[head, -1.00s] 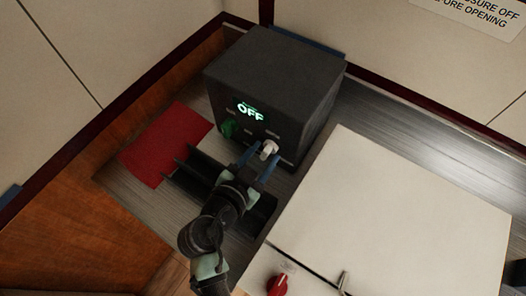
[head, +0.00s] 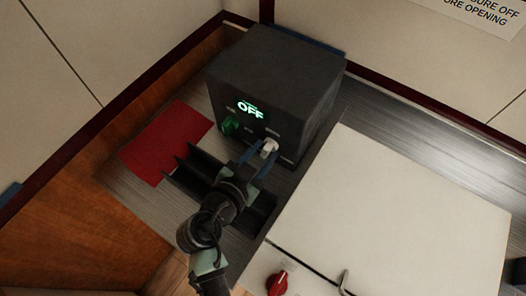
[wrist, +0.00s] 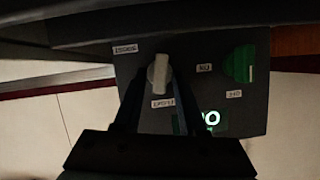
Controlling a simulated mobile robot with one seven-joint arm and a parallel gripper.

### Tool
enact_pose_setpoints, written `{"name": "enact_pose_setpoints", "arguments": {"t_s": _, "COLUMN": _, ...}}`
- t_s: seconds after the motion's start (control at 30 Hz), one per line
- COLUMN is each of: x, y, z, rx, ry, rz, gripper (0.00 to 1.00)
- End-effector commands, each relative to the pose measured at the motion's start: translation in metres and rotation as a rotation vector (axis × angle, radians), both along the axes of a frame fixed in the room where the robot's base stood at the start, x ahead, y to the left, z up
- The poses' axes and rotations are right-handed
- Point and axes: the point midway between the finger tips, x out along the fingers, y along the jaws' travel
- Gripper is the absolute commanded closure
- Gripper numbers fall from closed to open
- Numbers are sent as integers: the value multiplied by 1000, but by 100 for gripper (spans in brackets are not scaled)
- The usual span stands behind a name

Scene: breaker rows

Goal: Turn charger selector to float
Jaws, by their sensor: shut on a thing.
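The charger is a dark box (head: 283,75) in the back corner, with a lit display (head: 250,110) that reads OFF. A pale grey selector knob (head: 268,147) is at the right of its front, and a green knob (head: 230,124) is at the left. My gripper (head: 262,158) is shut on the grey knob, its blue fingers on either side. In the wrist view the charger is upside down; the grey knob (wrist: 158,74) stands near upright, slightly tilted, and the green knob (wrist: 240,64) is apart to the right. The small labels are too blurred to read surely.
A black finned block (head: 190,170) lies below my wrist, beside a red mat (head: 150,150). A white cabinet (head: 400,210) with a red knob (head: 278,285) and a metal handle (head: 344,282) stands close on the right. Wooden wall panels (head: 110,220) bound the left.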

Motion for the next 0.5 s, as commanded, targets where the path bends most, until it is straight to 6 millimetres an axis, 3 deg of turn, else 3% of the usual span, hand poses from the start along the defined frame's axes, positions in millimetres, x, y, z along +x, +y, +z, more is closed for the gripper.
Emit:
{"name": "enact_pose_setpoints", "arguments": {"t_s": 0.23, "x": 2, "y": 1, "z": 0, "rx": -163, "ry": 107, "rz": -1, "gripper": 100}}
{"name": "enact_pose_setpoints", "arguments": {"t_s": 0.5, "x": 2, "y": 1, "z": 0, "rx": -184, "ry": 122, "rz": -2, "gripper": 100}}
